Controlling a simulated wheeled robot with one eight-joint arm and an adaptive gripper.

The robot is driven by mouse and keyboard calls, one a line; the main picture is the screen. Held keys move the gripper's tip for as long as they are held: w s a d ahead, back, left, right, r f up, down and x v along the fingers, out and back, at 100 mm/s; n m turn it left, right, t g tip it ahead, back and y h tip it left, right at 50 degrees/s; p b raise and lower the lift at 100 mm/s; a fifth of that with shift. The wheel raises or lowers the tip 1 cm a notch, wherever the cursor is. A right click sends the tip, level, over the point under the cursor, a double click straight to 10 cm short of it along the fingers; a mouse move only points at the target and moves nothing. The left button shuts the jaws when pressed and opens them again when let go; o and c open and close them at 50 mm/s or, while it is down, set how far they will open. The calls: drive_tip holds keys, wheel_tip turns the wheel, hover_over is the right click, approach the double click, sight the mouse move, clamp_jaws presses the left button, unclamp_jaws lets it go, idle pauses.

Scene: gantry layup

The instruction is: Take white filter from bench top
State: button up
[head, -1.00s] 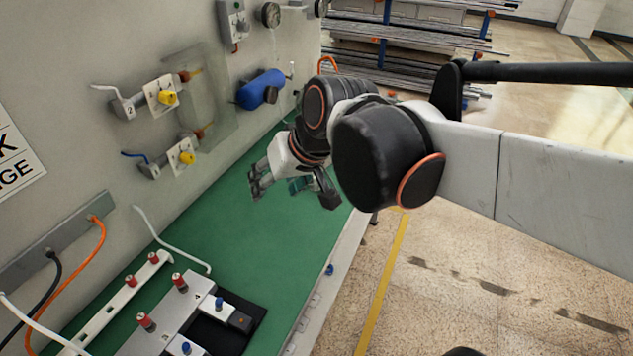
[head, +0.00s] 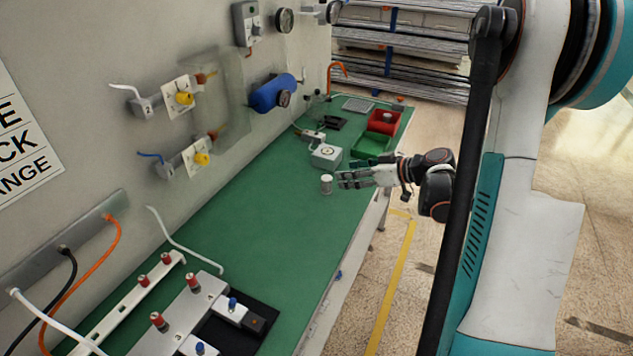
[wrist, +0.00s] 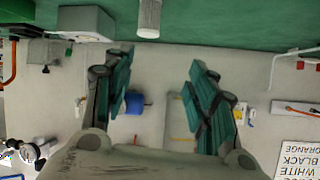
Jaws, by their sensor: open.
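The white filter (head: 326,184) is a small pale cylinder standing upright on the green bench top (head: 262,225). In the wrist view the filter (wrist: 149,18) shows at the top middle, beyond the fingertips and between their lines. My gripper (head: 345,180) is just right of the filter in the head view, fingers pointing left at it. In the wrist view my gripper (wrist: 158,72) has its two green-padded fingers wide apart with nothing between them. A small gap seems to lie between fingertips and filter; contact cannot be told for sure.
A grey box (head: 326,156) stands just behind the filter. A green bin (head: 371,146) and a red bin (head: 385,122) sit farther back. A blue cylinder (head: 273,93) is on the wall panel. A clamp fixture (head: 183,310) lies at the front. The middle of the bench is clear.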

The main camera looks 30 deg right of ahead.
sight(328, 178)
drive_tip(key=shift+n+t, duration=0.5)
drive_tip(key=shift+n, duration=0.1)
drive_tip(key=d, duration=0.1)
drive_tip(key=s+d+f, duration=0.1)
drive_tip(key=d+f, duration=0.1)
drive_tip(key=shift+s+d+f, duration=0.1)
drive_tip(key=shift+s+f, duration=0.15)
drive_tip(key=shift+s, duration=0.1)
drive_tip(key=b+x, duration=0.2)
drive_tip(key=x, duration=0.6)
drive_tip(key=shift+a+r+b+x, duration=0.1)
drive_tip(key=shift+b+x, duration=0.55)
drive_tip(key=shift+x, duration=0.75)
drive_tip(key=shift+a+r+b+x, duration=0.15)
drive_tip(key=shift+b+x, duration=0.5)
drive_tip(key=shift+x, duration=0.75)
drive_tip(key=shift+r, duration=0.1)
drive_tip(key=c, duration=1.1)
